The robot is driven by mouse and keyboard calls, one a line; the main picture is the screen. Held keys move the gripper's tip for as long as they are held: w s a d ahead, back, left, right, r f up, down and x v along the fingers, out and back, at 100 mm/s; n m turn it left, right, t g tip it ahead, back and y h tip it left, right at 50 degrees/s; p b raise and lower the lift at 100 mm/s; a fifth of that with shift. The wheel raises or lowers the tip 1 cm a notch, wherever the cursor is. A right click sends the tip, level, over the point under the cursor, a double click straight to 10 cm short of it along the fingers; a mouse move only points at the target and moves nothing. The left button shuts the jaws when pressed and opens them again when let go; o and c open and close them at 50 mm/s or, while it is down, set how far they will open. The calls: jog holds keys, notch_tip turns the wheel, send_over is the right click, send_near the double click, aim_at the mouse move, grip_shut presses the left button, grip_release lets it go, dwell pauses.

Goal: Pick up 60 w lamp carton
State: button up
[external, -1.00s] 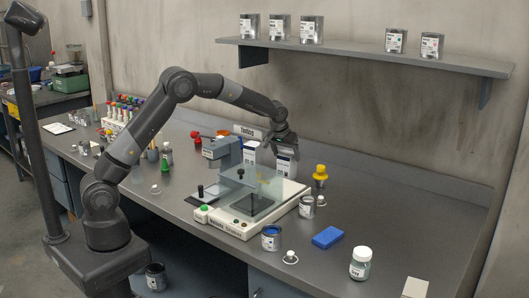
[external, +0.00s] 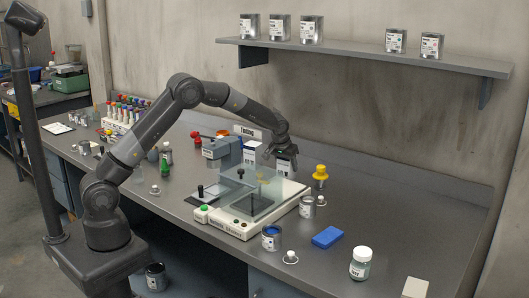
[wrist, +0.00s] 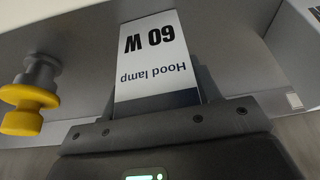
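The 60 W lamp carton (wrist: 155,55) is white with a dark lower band and reads "Hood lamp 60 W", upside down in the wrist view. In the external view the carton (external: 287,172) stands at the back of the bench, its top hidden by my gripper. My gripper (external: 285,158) points down over it. In the wrist view my gripper (wrist: 158,98) has its fingers apart, one on each side of the carton. The fingers are very close to its sides; I cannot see a firm hold.
Another white carton (external: 252,150) stands just left. A grey machine with a clear guard (external: 250,195) is in front. A yellow-topped item (external: 320,175) stands to the right, also in the wrist view (wrist: 28,97). A wall shelf (external: 370,58) with tins hangs above.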

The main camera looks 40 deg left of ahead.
jog(key=c, duration=0.5)
